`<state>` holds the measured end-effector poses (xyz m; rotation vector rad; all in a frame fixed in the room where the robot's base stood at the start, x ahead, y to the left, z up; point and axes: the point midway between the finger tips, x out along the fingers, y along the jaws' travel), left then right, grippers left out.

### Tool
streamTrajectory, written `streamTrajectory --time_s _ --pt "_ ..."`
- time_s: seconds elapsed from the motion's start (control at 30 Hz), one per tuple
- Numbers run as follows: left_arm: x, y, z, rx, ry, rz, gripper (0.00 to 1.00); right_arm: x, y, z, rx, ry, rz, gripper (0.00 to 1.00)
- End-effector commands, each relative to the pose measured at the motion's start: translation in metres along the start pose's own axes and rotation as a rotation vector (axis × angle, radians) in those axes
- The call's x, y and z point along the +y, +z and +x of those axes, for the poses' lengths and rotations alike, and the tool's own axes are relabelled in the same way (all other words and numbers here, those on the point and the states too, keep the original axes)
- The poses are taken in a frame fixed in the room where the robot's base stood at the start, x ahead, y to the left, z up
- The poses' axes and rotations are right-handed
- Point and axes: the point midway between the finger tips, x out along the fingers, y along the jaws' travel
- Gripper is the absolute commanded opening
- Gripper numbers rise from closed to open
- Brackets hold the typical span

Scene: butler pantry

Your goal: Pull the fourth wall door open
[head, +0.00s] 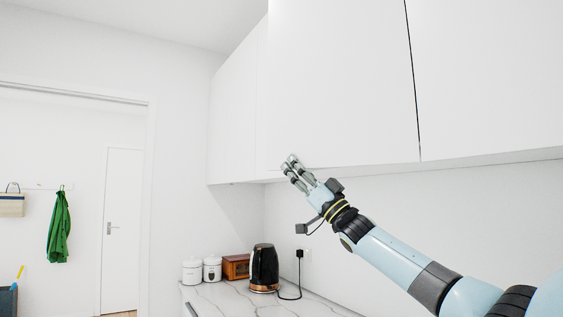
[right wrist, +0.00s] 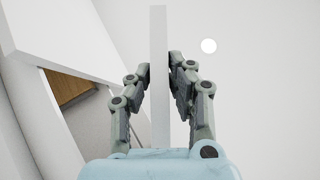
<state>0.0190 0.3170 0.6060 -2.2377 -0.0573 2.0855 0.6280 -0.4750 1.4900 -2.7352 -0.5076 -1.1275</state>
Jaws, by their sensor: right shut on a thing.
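The white wall cabinet doors run along the upper right of the head view. The wide door (head: 340,80) has its free left edge near my right gripper (head: 290,165). Its lower edge runs at a different slant from the door to its right, so it seems to stand ajar; how far is hard to tell. In the right wrist view the door shows as a narrow white panel (right wrist: 159,65) between the fingers of my right gripper (right wrist: 160,80), which is shut on it. My left gripper is out of view.
Below, a marble counter (head: 225,298) holds a black kettle (head: 264,268), two white canisters (head: 202,270) and a wooden box (head: 236,266).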

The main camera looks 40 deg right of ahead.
Motion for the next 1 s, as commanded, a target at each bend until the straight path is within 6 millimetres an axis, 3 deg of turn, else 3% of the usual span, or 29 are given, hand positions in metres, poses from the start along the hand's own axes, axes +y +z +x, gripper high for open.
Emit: streamTrajectory --time_s 0.13,0.4,0.7,1.0 --pt "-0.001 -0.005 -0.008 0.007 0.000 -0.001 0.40 -0.029 -0.011 -0.008 0.000 -0.092 0.086 0.00" --pt "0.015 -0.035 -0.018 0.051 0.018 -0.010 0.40 -0.097 -0.023 -0.021 0.001 -0.271 0.265 0.00" --pt "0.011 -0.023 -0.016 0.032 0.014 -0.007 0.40 -0.166 -0.047 -0.049 0.000 -0.474 0.467 0.00" --pt "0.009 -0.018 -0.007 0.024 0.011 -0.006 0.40 -0.221 -0.084 -0.087 -0.003 -0.668 0.662 0.00"
